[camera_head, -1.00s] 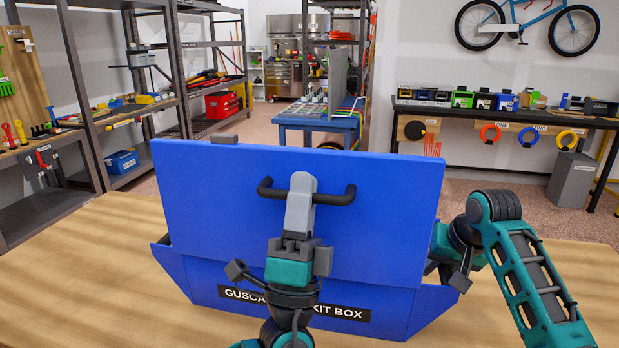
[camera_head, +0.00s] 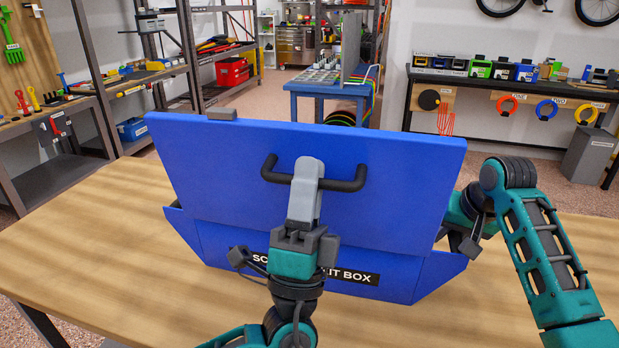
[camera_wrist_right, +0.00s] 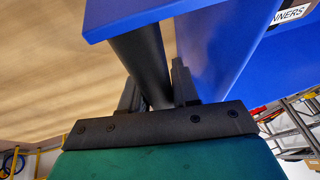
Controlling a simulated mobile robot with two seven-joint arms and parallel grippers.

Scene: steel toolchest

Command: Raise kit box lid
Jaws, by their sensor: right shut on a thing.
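The kit box (camera_head: 225,245) is blue and stands on a wooden table, with a black label partly hidden by my left arm. Its blue lid (camera_head: 400,205) is a broad panel standing steeply above the box front. A black bar handle (camera_head: 345,185) is on the lid's near face. My left gripper (camera_head: 308,172) is at the middle of this handle and overlaps it; its finger gap is hidden. My right gripper (camera_head: 455,220) is at the box's right side. In the right wrist view, my right gripper (camera_wrist_right: 160,95) is shut on a black bar (camera_wrist_right: 145,62) beside blue panels. The box's inside is hidden behind the lid.
The wooden table (camera_head: 100,225) is bare to the left of the box. Behind stand a blue workbench (camera_head: 305,88), steel shelves (camera_head: 95,65) on the left and a dark bench (camera_head: 430,78) on the right. A floor gap separates them from the table.

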